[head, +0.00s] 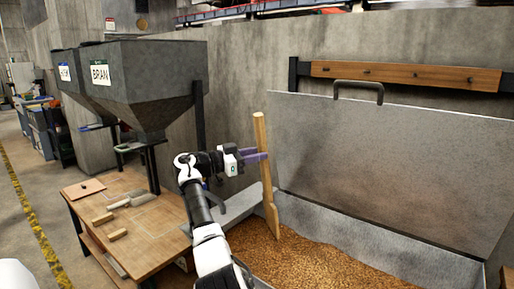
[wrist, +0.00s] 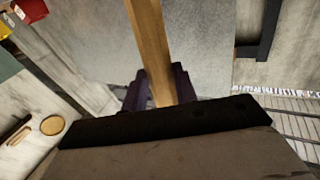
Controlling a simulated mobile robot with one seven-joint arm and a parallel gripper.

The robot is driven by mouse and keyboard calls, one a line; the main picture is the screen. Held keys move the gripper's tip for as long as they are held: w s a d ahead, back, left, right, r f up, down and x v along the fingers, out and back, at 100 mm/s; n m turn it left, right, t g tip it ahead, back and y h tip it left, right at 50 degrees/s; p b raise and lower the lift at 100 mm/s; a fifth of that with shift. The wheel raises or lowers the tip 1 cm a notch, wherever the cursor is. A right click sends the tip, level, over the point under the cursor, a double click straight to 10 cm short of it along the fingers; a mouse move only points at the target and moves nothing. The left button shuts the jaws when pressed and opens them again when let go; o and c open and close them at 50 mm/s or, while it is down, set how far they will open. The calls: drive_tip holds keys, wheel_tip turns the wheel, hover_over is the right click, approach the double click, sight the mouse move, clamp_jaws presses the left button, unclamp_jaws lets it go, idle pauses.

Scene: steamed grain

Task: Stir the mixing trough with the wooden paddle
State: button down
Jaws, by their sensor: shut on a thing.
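A long wooden paddle (head: 261,150) stands nearly upright in the head view, leaning slightly. My gripper (head: 262,157) is shut on its shaft, around the middle of its length. In the wrist view the paddle shaft (wrist: 150,45) runs between the two dark fingers of my gripper (wrist: 158,88). The paddle's wider lower end is at the left part of the mixing trough (head: 378,258), by the brown grain (head: 300,262). I cannot tell whether the tip is in the grain or just above it.
The trough's raised metal lid (head: 400,165) with a dark handle stands behind the grain. A wooden table (head: 150,235) with a scoop (head: 128,199) and small wooden blocks (head: 110,216) is left of my arm. Grey hoppers (head: 150,85) stand above and behind it.

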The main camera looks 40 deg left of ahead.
sight(265, 181)
drive_tip(key=f+b, duration=0.1)
drive_tip(key=f, duration=0.2)
drive_tip(key=f+b, duration=0.1)
drive_tip(key=f, duration=0.2)
drive_tip(key=f+b, duration=0.1)
drive_tip(key=f, duration=0.3)
drive_tip(key=shift+a, duration=0.25)
drive_tip(key=shift+w+d+r+b, duration=0.1)
drive_tip(key=shift+d+r+b, duration=0.1)
drive_tip(key=shift+d+b, duration=0.3)
drive_tip(key=d+p, duration=0.8)
drive_tip(key=d, duration=4.3)
wheel_tip(265, 181, up, 23)
drive_tip(key=a+p, duration=0.2)
drive_tip(key=p, duration=0.4)
drive_tip(key=shift+a+f+p, duration=0.2)
drive_tip(key=shift+p, duration=0.15)
